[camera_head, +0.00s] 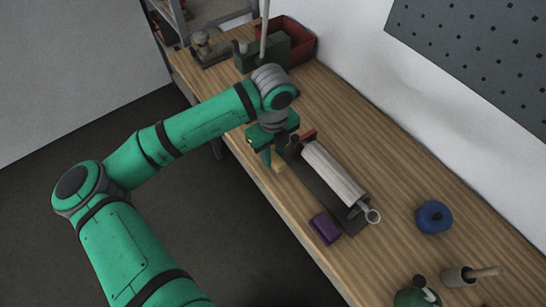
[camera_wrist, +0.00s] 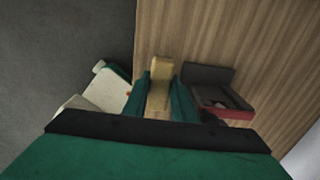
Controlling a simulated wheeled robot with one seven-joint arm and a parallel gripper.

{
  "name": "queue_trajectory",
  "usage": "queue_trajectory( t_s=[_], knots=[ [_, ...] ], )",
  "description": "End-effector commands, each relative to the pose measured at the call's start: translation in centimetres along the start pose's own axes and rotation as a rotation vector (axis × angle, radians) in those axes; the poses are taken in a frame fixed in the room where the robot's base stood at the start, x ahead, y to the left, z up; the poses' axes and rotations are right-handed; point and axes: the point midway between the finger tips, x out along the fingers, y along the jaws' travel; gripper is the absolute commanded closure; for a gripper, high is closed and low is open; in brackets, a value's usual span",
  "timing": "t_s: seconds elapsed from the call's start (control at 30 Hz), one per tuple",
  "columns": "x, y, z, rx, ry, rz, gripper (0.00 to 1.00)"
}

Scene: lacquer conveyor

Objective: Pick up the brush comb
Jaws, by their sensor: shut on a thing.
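The tan, wooden-looking piece between my fingers appears to be the brush comb (camera_head: 279,168); its teeth or bristles cannot be made out. My gripper (camera_head: 270,158) is shut on it at the near left edge of the wooden bench, beside a dark base plate. In the wrist view my gripper (camera_wrist: 160,86) has a green finger on each side of the tan brush comb (camera_wrist: 160,70), and its end sticks out past the fingertips over the bench. I cannot tell whether it touches the bench top.
A pale roller (camera_head: 334,174) on the dark base lies right of my gripper. A purple block (camera_head: 325,228) is near the front edge. A blue ring (camera_head: 434,217) and a green container (camera_head: 417,296) stand further right. A red bin (camera_head: 303,45) is at the back.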

Motion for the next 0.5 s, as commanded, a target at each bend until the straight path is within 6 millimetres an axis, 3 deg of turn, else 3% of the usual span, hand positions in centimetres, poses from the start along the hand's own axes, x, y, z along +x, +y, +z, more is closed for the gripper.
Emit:
queue_trajectory(
  t_s=[0.33,0.5],
  knots=[
    [-7.2,3.6,-3.8,0.002,-0.004,-0.003,1.00],
    [-8.8,6.4,-6.7,0.001,-0.003,-0.002,1.00]
  ],
)
